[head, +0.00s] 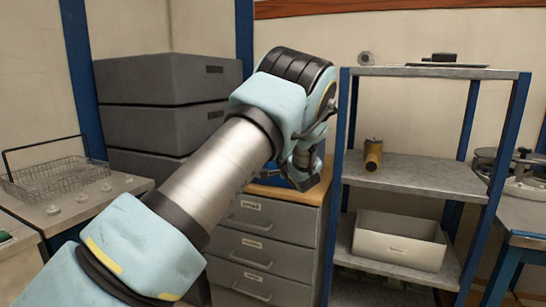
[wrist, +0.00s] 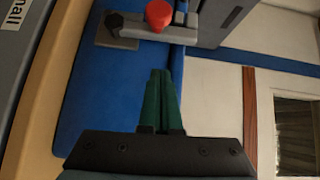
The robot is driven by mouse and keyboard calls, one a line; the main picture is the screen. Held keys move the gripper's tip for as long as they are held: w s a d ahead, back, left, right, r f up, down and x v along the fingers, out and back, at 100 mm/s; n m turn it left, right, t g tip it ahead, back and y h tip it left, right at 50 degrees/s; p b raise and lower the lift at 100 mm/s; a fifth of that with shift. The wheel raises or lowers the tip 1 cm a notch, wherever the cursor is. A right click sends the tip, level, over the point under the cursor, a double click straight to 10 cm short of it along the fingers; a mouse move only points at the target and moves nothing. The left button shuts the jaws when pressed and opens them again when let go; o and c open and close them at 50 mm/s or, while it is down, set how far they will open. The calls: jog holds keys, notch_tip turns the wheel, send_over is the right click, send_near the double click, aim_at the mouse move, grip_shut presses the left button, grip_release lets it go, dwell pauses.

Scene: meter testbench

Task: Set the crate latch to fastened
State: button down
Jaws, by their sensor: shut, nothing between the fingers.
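A blue crate (wrist: 95,90) fills the left and middle of the wrist view; a little of its blue (head: 272,181) shows behind my arm in the head view, on the drawer cabinet. The crate latch (wrist: 140,27) is a grey lever part with a red knob (wrist: 159,14) and a dark pivot on a grey plate, at the top of the wrist view. My gripper (wrist: 160,72) has green fingers, shut and empty, pointing at the latch with a visible gap before it. In the head view my gripper (head: 303,178) is above the cabinet; the latch is hidden there.
The drawer cabinet (head: 255,253) has a wooden top. A shelf rack (head: 415,175) stands right of it, with a brass cylinder (head: 373,154) and an open bin (head: 400,250). Grey boxes (head: 160,130) are stacked behind my arm, and a wire basket (head: 55,180) is at left.

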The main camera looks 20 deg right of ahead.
jog(key=s+b, duration=0.1)
jog(key=s, duration=0.7)
dwell(0.4)
jog(key=w+a+f+n+g+h, duration=0.1)
jog(key=a+f+n+g, duration=0.15)
jog(key=a, duration=0.75)
jog(key=w+a+f+n+g+h, duration=0.1)
jog(key=a+n+g, duration=0.3)
jog(key=a, duration=0.5)
jog(key=s+a+f+n+g+y+p, duration=0.2)
jog(key=s+a+n+g, duration=0.7)
jog(key=s+a, duration=1.5)
jog(key=shift+s+f+n, duration=0.4)
jog(key=shift+n, duration=0.15)
jog(key=shift+g, duration=0.25)
